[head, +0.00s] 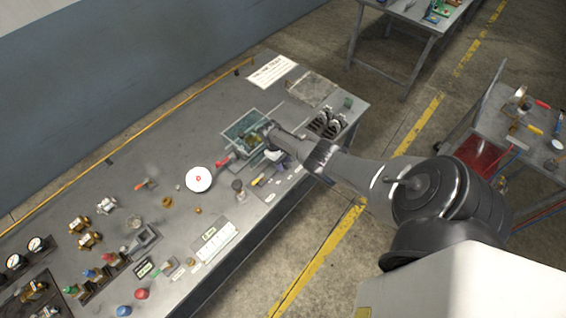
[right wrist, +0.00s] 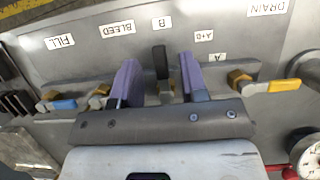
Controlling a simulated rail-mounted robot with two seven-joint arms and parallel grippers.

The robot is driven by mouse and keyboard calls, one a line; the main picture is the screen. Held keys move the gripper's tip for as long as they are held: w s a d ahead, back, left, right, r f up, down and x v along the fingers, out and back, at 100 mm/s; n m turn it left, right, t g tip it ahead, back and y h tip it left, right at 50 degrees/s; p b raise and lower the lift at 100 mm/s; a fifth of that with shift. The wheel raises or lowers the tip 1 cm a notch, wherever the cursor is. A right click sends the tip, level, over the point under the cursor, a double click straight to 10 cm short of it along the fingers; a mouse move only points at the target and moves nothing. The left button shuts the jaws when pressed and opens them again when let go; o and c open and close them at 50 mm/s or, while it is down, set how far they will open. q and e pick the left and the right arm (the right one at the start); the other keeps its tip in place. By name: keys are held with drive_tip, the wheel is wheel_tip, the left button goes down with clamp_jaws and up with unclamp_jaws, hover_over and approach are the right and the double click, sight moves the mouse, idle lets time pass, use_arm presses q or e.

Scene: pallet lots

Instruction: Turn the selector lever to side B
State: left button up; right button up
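The selector lever (right wrist: 161,62) is a black bar in the right wrist view. It stands between the two purple fingers of my right gripper (right wrist: 158,68), with a gap visible on each side. Its end points toward the label B (right wrist: 162,23). The labels A+B (right wrist: 203,35) and A (right wrist: 217,57) lie to the right of it. In the head view my right gripper (head: 272,154) is over the far part of the bench, and the lever is hidden there. My left gripper is in neither view.
A blue-handled valve (right wrist: 60,104) and a yellow-handled valve (right wrist: 282,86) flank the fingers.

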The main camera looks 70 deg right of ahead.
drive_tip(key=shift+r, duration=0.1)
drive_tip(key=shift+w+r, duration=0.1)
drive_tip(key=shift+r, duration=0.2)
drive_tip(key=p+v, duration=0.1)
drive_tip(key=v, duration=1.2)
drive_tip(key=shift+w+d, duration=0.1)
